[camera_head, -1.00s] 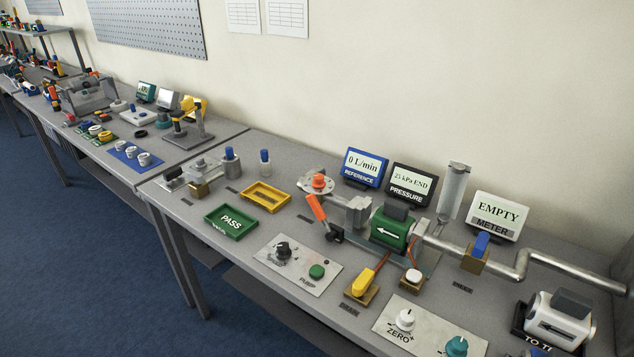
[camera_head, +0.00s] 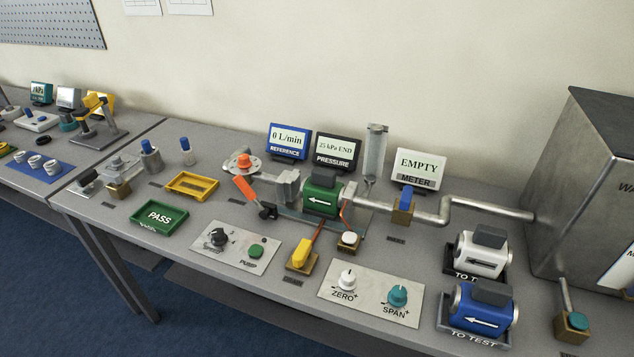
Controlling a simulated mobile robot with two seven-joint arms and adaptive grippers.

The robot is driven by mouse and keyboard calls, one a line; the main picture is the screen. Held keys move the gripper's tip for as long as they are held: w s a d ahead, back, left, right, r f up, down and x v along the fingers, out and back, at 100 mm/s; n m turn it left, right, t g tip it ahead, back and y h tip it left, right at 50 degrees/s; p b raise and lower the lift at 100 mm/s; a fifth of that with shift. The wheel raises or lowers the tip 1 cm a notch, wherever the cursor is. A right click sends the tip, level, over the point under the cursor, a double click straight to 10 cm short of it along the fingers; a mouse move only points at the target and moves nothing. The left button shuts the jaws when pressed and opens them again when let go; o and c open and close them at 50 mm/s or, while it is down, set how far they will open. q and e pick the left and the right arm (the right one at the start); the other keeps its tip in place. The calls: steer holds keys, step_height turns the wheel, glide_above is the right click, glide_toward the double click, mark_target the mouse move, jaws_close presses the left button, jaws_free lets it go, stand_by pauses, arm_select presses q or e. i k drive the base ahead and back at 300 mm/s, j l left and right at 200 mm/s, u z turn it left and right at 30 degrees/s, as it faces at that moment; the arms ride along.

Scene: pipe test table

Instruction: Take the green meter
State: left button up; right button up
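The green meter (camera_head: 321,197) has a dark grey top block and a white arrow pointing left. It sits in the pipe fixture at the middle of the table, between a grey clamp block (camera_head: 288,186) on its left and the metal pipe on its right. An orange-handled lever (camera_head: 246,190) stands to its left. Neither of my grippers is in view.
A white meter (camera_head: 478,256) and a blue meter (camera_head: 482,308) sit in dark trays at the right. A large metal tank (camera_head: 590,180) stands beyond them. A green PASS tray (camera_head: 158,216) and yellow tray (camera_head: 191,185) lie left. Control panels (camera_head: 330,290) occupy the front.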

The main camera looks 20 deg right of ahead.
mark_target(320, 192)
steer(key=i+j+z, duration=0.35)
steer(key=j, duration=0.35)
steer(key=i+j+z, duration=0.15)
steer(key=i+j, duration=0.15)
steer(key=j, duration=0.1)
